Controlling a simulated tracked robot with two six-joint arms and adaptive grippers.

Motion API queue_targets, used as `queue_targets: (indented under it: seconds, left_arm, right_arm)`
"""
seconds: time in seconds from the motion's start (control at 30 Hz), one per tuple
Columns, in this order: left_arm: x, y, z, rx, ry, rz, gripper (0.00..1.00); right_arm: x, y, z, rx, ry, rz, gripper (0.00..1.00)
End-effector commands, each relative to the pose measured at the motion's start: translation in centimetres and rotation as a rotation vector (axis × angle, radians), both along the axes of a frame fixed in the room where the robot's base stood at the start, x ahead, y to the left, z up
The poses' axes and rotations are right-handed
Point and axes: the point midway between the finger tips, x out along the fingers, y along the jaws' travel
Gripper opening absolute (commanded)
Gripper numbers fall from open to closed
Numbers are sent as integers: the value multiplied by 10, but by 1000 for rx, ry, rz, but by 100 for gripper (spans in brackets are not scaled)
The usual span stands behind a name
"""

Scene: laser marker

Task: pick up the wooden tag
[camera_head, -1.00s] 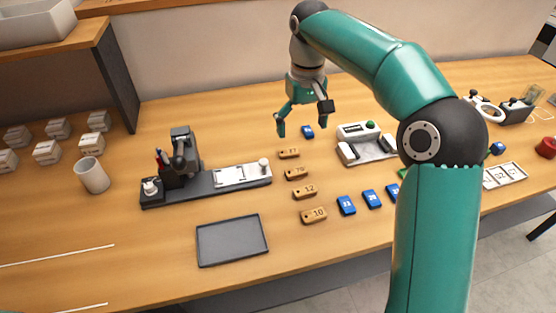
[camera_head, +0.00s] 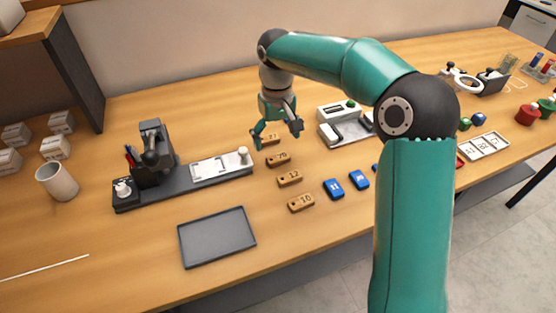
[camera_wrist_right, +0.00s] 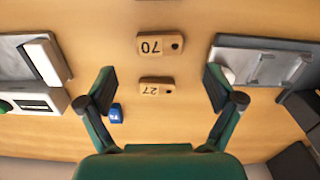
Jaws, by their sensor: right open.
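Several wooden tags with numbers lie in a column on the table: tag 27 (camera_head: 271,138), tag 70 (camera_head: 278,159), tag 12 (camera_head: 289,178) and tag 10 (camera_head: 301,203). My right gripper (camera_head: 277,140) is open and points down over the far end of the column. In the right wrist view, tag 27 (camera_wrist_right: 157,87) lies between the spread fingers of the gripper (camera_wrist_right: 158,88), with nothing held. Tag 70 (camera_wrist_right: 160,44) lies just beyond it. My left gripper is not in view.
A marking machine (camera_head: 152,155) on a dark base is left of the tags, with a grey tray (camera_head: 217,237) in front. Blue tags (camera_head: 334,189) lie to the right. A white-and-grey device (camera_head: 345,123) stands behind them. A white cup (camera_head: 57,182) is at left.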

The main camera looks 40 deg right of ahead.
Motion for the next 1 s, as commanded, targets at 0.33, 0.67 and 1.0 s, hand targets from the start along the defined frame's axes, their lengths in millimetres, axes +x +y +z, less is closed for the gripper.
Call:
queue_targets:
  seconds: [0.33,0.67,1.0]
  left_arm:
    - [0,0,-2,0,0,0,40]
    - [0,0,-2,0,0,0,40]
    - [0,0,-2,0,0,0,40]
  right_arm:
    - [-6,0,-42,0,5,-1,92]
    - [-5,-1,-52,0,0,-1,92]
    - [-6,-1,-51,0,0,-2,45]
